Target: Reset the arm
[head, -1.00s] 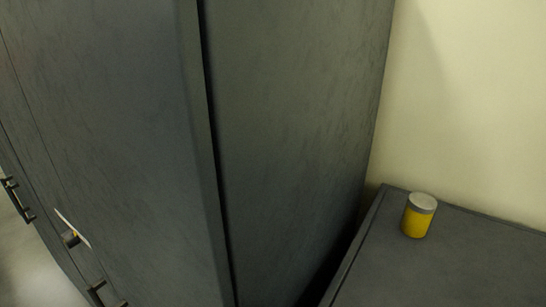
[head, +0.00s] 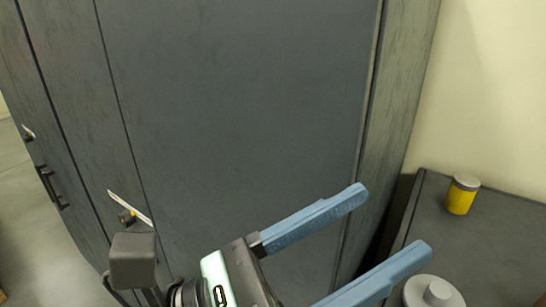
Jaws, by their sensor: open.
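My gripper (head: 391,221) is in the lower middle of the head view, reaching in from the bottom edge. Its two long blue fingers are spread wide apart and point up and to the right. Nothing is between the fingers. Behind it stands a tall dark grey cabinet (head: 240,110). Whether the fingers touch the cabinet is hard to tell from this angle.
A dark counter (head: 500,240) lies at the right, with a yellow jar (head: 461,195) with a grey lid near the wall (head: 500,90). A pale grey round object (head: 434,292) shows at the bottom right. Black handles (head: 52,188) stick out at the cabinet's left. Open floor (head: 30,250) lies at far left.

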